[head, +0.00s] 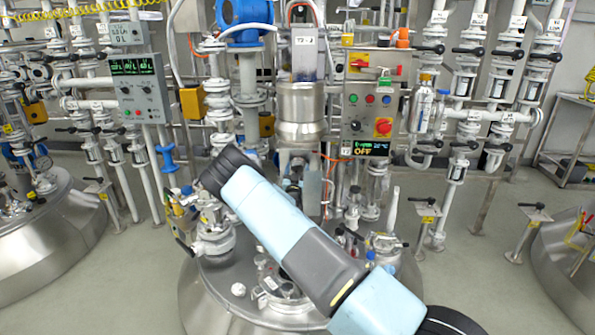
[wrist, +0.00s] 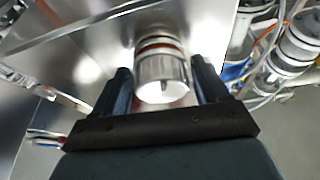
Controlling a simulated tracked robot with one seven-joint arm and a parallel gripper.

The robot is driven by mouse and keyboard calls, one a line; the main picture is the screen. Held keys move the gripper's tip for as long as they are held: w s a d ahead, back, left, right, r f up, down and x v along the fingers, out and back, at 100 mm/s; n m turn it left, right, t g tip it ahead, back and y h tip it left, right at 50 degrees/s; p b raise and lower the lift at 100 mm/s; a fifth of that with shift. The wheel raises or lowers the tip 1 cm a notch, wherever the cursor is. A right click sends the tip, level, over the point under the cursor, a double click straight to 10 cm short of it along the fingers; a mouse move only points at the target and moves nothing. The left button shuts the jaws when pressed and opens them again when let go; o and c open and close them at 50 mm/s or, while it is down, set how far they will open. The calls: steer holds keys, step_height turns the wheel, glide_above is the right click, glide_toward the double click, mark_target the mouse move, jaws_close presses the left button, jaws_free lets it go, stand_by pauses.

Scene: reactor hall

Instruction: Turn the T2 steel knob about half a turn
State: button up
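The steel knob (wrist: 162,78) is a shiny short cylinder with a ridged rim and an orange-brown ring behind it, on a bright metal plate in the wrist view. My gripper (wrist: 163,75) has one dark blue finger on each side of the knob. Narrow gaps seem to show between the fingers and the knob, so it looks open around it; contact at the fingertips is hard to judge. In the head view my arm crosses the middle and hides the gripper and the knob.
A steel vessel lid (head: 215,290) with several fittings lies under my arm. A control box (head: 370,115) with buttons and a red switch stands behind, right of a steel cylinder (head: 302,115). Pipes and valves crowd both sides. In the wrist view, hoses and fittings (wrist: 295,50) are at the right.

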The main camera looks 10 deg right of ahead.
steer(key=c, duration=0.7)
steer(key=shift+c, duration=0.2)
steer(key=shift+m, duration=0.4)
steer(key=m+g+h, duration=0.1)
steer(key=m, duration=0.3)
steer(key=m+g+h, duration=0.1)
steer(key=m+h, duration=0.1)
steer(key=m, duration=0.1)
steer(key=shift+m+h, duration=0.3)
steer(key=shift+m, duration=0.1)
steer(key=m+g, duration=0.1)
steer(key=m, duration=0.1)
steer(key=m+g+h, duration=0.1)
steer(key=m, duration=0.2)
steer(key=shift+g, duration=0.4)
steer(key=shift+a+m+g, duration=0.1)
steer(key=shift+m+g, duration=0.3)
steer(key=shift+m, duration=0.9)
steer(key=shift+f, duration=0.1)
